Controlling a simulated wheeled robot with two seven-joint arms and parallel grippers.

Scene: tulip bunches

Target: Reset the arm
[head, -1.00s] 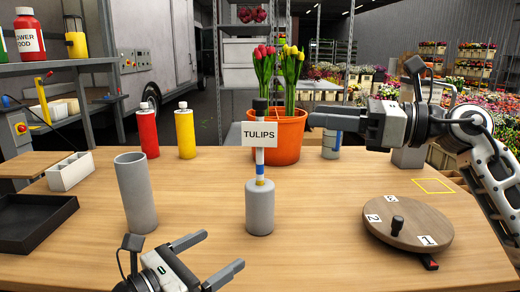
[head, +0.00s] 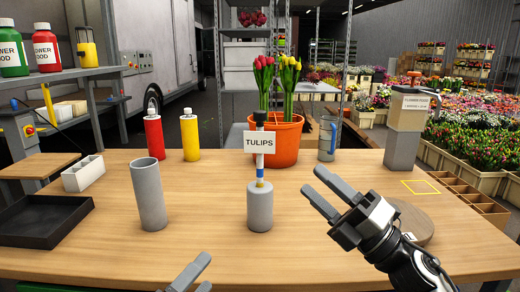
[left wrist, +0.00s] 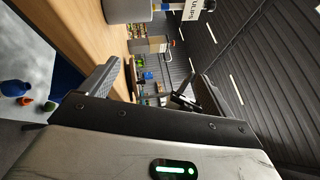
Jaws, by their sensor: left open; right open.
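My right gripper (head: 313,181) is open and empty above the right half of the wooden table. It partly hides the round wooden turntable (head: 420,228). My left gripper (head: 192,273) shows only partly at the bottom edge of the head view. In the left wrist view its two fingers (left wrist: 158,72) stand apart with nothing held between them. The TULIPS sign (head: 259,143) stands upright in its grey weighted base (head: 260,205), in front of the orange bucket (head: 286,146). Red tulips (head: 264,80) and yellow tulips (head: 289,80) stand in the bucket.
A grey cylinder (head: 149,195) stands left of the sign. A black tray (head: 40,222) and a white divided box (head: 83,174) are at the left. Red (head: 153,135) and yellow (head: 190,136) bottles stand behind. A grey dispenser (head: 405,130) stands at the back right. The table's front middle is clear.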

